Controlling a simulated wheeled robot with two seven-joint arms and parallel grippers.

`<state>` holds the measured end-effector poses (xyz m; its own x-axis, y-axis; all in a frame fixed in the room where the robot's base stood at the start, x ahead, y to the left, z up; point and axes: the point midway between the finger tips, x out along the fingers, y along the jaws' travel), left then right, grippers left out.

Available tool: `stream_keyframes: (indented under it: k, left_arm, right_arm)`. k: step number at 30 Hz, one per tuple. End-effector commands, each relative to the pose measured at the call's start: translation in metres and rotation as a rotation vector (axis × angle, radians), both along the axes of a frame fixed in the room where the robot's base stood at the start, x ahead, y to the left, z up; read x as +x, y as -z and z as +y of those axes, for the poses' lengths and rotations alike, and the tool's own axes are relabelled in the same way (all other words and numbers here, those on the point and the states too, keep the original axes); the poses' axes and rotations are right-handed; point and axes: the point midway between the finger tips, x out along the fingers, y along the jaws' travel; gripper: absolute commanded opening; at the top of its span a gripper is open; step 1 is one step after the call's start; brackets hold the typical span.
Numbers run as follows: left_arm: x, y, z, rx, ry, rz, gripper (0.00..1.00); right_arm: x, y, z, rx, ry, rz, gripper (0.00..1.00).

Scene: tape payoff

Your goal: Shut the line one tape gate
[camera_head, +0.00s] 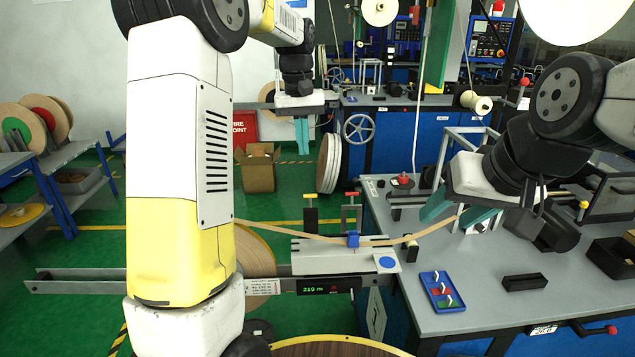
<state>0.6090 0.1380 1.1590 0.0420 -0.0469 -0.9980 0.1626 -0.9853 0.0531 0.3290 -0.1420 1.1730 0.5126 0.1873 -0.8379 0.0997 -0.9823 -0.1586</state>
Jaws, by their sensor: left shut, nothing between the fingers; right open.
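A tan tape (290,233) runs from a wound reel (257,262) across a pale guide block (322,258) toward the right bench. On the block stand a black post with a yellow handle (311,211) and a grey frame with a red top (350,214). A small blue piece (353,240) sits at the tape below the frame. I cannot tell which part is the line one gate, or whether it is open. My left gripper (302,152) is shut and empty, above and behind the block. My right gripper (442,226) is open around the tape's right stretch; contact is unclear.
The right bench (465,318) holds a blue tray (442,291), a black block (525,282) and a dark bin (610,258). A display (325,290) reads about 219 m. A cardboard box (258,168) stands on the green floor. My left arm hides the middle left.

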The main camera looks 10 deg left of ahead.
Motion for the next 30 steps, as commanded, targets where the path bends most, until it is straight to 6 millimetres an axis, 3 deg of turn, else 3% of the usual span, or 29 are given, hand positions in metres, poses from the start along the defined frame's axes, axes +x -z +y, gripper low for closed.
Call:
stream_keyframes:
  k: [3,9,14,27,30]
  left_arm:
    - [0.023,0.020,-0.005,0.022,-0.019,0.045,0.00]
    - [0.037,0.035,-0.007,0.040,-0.035,0.076,0.00]
    - [0.037,0.049,-0.007,0.041,-0.036,0.082,0.00]
    - [0.033,0.138,-0.007,0.041,-0.035,0.082,0.00]
    - [0.017,0.126,-0.011,0.040,-0.033,0.074,0.00]
  right_arm:
    - [0.000,0.000,0.000,0.000,0.000,0.000,0.52]
    - [0.000,0.000,0.000,0.000,0.000,0.000,0.52]
    - [0.000,0.000,0.000,0.000,0.000,0.000,0.52]
    - [0.000,0.000,0.000,0.000,0.000,0.000,0.52]
    - [0.000,0.000,0.000,0.000,0.000,0.001,0.52]
